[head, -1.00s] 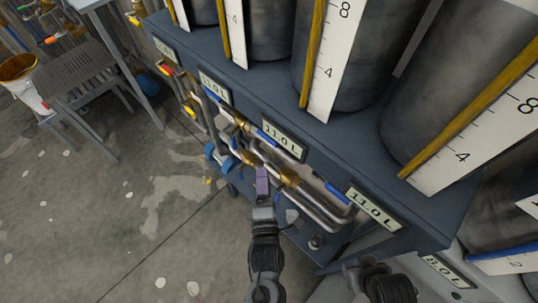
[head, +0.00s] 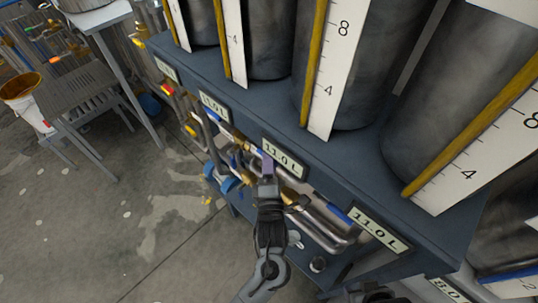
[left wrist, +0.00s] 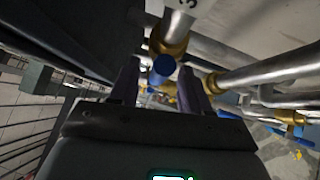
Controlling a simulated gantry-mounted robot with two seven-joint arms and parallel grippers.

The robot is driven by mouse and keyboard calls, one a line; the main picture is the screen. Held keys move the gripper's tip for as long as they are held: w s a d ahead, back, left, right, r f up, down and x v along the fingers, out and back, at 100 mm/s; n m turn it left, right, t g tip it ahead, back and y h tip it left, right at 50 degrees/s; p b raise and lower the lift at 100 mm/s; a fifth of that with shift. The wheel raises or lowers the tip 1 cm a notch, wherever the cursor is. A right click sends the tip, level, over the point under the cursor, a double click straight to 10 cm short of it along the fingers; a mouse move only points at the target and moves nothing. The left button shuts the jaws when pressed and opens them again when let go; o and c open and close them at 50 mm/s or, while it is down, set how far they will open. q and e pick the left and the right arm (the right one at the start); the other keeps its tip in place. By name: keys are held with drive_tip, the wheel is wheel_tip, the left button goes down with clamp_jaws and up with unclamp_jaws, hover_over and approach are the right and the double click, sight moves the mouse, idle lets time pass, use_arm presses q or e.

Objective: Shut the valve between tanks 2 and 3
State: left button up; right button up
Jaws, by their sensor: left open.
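My left gripper (head: 267,165) reaches up from below to the pipework on the front of the dark blue tank stand, in front of an 11.0 L plate. In the left wrist view its two fingers (left wrist: 160,85) are apart. The rounded end of a blue valve handle (left wrist: 163,66) shows between the fingertips; I cannot tell how deep it sits between them. Behind it is a brass valve body (left wrist: 170,40) on a steel pipe (left wrist: 184,20) marked 3. In the head view the gripper hides most of this valve. Only a dark part of my right arm shows at the bottom edge.
Large grey tanks (head: 350,70) with yellow-edged scales stand on the blue stand (head: 320,150). More pipes and brass fittings (head: 292,197) lie close to the right. A slatted table (head: 75,90) and white bucket (head: 22,100) are at left. The floor (head: 90,230) there is clear.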

use_arm(q)
drive_tip(key=shift+w+a+r, duration=0.15)
drive_tip(key=shift+w, duration=0.75)
clamp_jaws()
